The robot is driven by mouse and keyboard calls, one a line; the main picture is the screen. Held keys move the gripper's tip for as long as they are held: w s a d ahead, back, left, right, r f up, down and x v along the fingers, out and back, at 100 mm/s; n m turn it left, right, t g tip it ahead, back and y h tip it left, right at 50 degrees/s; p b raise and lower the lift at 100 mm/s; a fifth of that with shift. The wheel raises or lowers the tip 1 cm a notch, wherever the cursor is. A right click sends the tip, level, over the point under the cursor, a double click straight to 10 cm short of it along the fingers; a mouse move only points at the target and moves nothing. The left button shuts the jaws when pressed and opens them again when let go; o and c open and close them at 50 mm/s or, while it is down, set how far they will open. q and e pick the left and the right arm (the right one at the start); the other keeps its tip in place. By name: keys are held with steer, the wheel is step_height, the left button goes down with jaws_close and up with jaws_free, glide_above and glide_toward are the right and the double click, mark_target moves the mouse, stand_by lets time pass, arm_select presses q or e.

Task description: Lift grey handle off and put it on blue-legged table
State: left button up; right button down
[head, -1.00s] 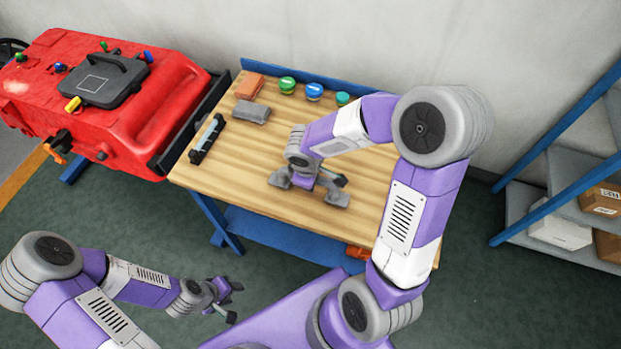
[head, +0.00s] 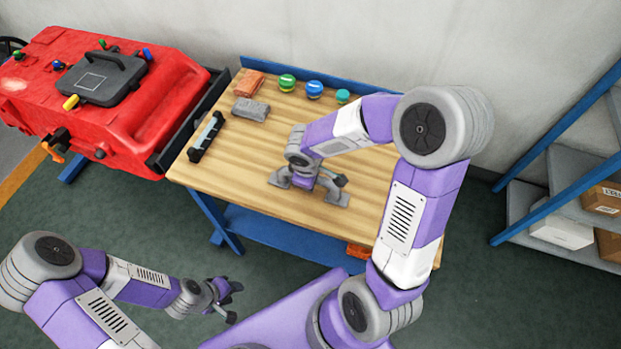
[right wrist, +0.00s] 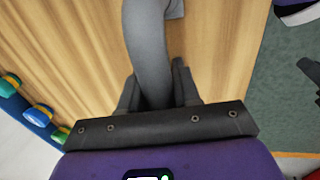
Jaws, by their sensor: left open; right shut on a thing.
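The grey handle (head: 337,198) is a curved bar with flat feet, over the wooden top of the blue-legged table (head: 238,185). My right gripper (head: 314,183) is shut on it from above and hides its middle. In the right wrist view the grey handle (right wrist: 148,50) passes between the two dark fingers of my right gripper (right wrist: 158,88). Its feet look at or very close to the tabletop; I cannot tell whether they touch. My left gripper (head: 232,301) is open and empty, low over the floor in front of the table.
A grey block (head: 250,109), an orange block (head: 249,84), a black-and-grey bar (head: 206,137) and several round-capped items (head: 314,89) sit along the table's left and back. A red tank machine (head: 110,110) stands left. Blue-framed shelves (head: 560,150) stand right.

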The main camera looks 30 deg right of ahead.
steer(key=shift+r, duration=0.1)
stand_by(0.3)
steer(key=shift+c, duration=1.2)
jaws_free()
steer(key=shift+s+a+r+p, duration=0.1)
steer(key=shift+r+p, duration=0.4)
steer(key=shift+r, duration=0.25)
steer(key=shift+s+a+r+p, duration=0.15)
steer(key=shift+r+p, duration=0.4)
steer(key=shift+r, duration=0.15)
steer(key=shift+s+a+r+p, duration=0.1)
steer(key=shift+r+p, duration=0.4)
steer(key=shift+r, duration=0.25)
steer(key=shift+r, duration=0.1)
steer(key=shift+r+p, duration=2.05)
steer(key=shift+r, duration=0.4)
